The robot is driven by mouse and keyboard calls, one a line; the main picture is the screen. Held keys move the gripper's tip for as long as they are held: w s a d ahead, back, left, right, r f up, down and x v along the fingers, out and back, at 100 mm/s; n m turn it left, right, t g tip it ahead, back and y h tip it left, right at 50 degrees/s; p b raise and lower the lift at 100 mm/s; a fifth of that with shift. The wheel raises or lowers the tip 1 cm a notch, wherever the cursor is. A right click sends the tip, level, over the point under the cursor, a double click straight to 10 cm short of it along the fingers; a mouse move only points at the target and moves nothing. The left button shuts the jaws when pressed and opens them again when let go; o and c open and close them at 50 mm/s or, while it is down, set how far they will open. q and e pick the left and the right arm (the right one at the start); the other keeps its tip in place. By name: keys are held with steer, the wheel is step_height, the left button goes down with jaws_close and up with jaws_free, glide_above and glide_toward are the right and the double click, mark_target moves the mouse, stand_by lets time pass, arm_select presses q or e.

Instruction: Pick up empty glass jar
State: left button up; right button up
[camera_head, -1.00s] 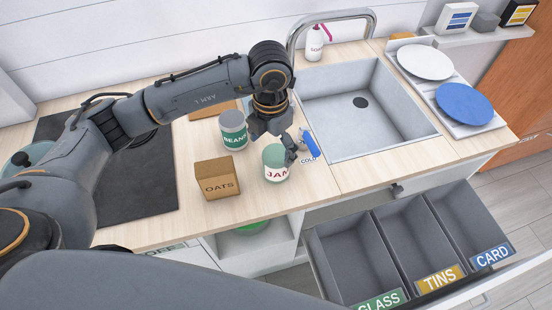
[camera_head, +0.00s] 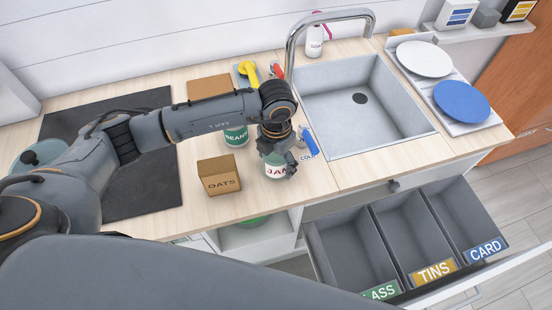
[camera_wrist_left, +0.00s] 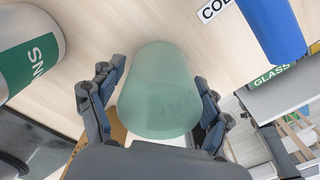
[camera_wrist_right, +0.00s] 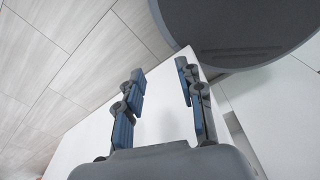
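The glass jar (camera_head: 274,170), pale green with a JAM label, stands on the wooden counter in the head view. My left gripper (camera_head: 277,160) is over it from above, hiding its top. In the left wrist view the jar (camera_wrist_left: 160,95) sits between the two fingers of my left gripper (camera_wrist_left: 157,105).
An OATS box (camera_head: 219,175) and a BEANS tin (camera_head: 236,136) stand left of the jar. A blue object (camera_head: 309,143) with a COLD tag lies close on its right. The sink (camera_head: 362,125) is further right. An open drawer holds GLASS, TINS (camera_head: 436,272) and CARD bins.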

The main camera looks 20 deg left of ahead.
arm_select(q)
steer(key=c, duration=0.8)
steer(key=shift+r, duration=0.15)
steer(key=shift+w+r, duration=0.1)
steer(key=shift+r, duration=0.45)
steer(key=s+d+r+b, duration=0.1)
steer(key=s+r, duration=0.3)
steer(key=s+d+r+b, duration=0.2)
steer(key=s+r, duration=0.1)
steer(key=s, duration=0.1)
steer(key=s+d+r+b, duration=0.2)
steer(key=s+r, duration=0.2)
steer(key=s, duration=0.1)
steer(key=shift+d+r, duration=0.25)
steer(key=shift+r, duration=0.1)
steer(key=shift+s, duration=0.1)
